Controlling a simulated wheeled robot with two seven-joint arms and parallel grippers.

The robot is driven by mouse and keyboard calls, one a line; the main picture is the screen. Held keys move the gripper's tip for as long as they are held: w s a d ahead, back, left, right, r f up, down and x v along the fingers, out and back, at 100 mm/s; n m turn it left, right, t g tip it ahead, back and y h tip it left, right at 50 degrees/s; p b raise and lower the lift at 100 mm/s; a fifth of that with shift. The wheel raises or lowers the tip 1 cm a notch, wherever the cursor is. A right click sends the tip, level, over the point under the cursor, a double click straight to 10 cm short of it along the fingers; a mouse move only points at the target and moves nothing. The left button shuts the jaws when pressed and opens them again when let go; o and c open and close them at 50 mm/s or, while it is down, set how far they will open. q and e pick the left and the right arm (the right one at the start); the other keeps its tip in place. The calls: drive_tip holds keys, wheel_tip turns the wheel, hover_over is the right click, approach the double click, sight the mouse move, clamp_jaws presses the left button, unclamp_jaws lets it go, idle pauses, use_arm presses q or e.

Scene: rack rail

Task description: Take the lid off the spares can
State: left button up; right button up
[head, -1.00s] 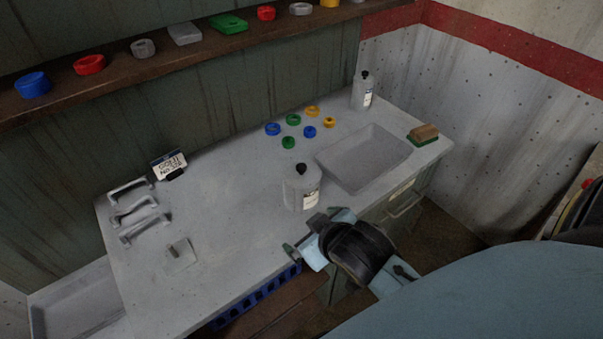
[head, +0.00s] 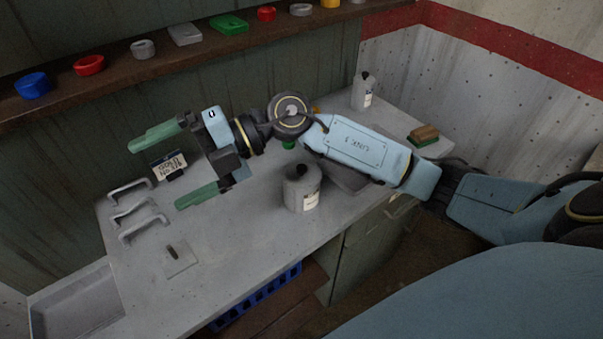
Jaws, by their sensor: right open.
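A grey can (head: 298,192) with a dark knob on its lid and a white label stands upright near the middle of the bench. A second, similar grey can (head: 361,95) with a knob and a label stands at the back right. The labels are too small to read, so I cannot tell which is the spares can. Both lids appear to be on. My right gripper (head: 156,175) is open and empty, its green fingers pointing left above the left part of the bench, well left of the nearer can. My left gripper is not in view.
A brush (head: 424,135) lies at the right.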

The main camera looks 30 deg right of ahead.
drive_tip(key=w+d+f+g+h, duration=0.1)
drive_tip(key=w+d+f+h, duration=0.1)
drive_tip(key=d+f+h, duration=0.4)
drive_tip(key=r+m+g+h, duration=0.1)
drive_tip(key=m+h, duration=0.2)
drive_tip(key=h, duration=0.7)
hover_over(301, 167)
wheel_tip(301, 167, down, 13)
drive_tip(key=shift+r+p, duration=0.1)
drive_tip(key=shift+p, duration=0.45)
drive_tip(key=c, duration=0.8)
